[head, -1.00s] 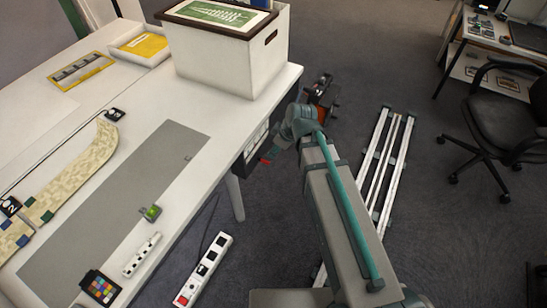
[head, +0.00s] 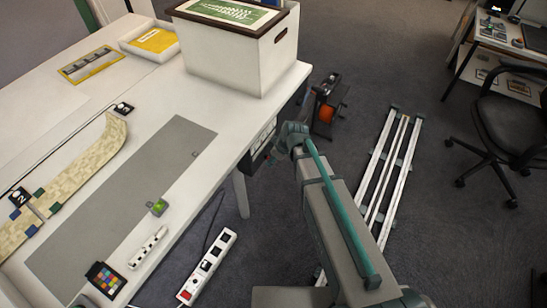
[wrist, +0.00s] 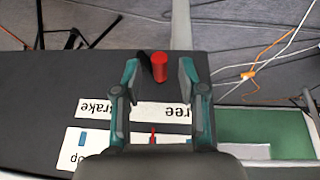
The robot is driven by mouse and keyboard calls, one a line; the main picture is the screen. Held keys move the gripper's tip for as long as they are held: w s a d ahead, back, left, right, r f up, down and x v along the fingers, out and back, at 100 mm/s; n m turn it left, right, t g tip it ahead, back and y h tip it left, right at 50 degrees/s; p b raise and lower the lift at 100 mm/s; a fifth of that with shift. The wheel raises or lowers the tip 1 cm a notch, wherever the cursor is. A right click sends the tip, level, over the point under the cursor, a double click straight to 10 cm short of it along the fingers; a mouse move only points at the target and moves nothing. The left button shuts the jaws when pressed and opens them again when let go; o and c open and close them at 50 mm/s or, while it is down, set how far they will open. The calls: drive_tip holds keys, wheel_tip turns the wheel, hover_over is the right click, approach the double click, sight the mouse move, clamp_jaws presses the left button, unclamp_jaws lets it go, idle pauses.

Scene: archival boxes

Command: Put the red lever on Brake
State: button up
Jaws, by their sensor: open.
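A white label strip reads upside down, with Brake (wrist: 98,107) at left and a word ending in "ree" (wrist: 178,112) at right. The knob is nearer the right word in the picture. The lever's stem is mostly hidden. In the head view my gripper (head: 272,156) is at the table's side panel; the lever is not clear there.
A second label (wrist: 95,138) with a blue mark lies below, partly hidden by my gripper. A green-lined tray (wrist: 285,130) and loose cables (wrist: 265,60) are at right. In the head view a white box (head: 235,55) stands on the table (head: 150,85) above the panel.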

clamp_jaws()
drive_tip(key=shift+w, duration=0.1)
idle(0.3)
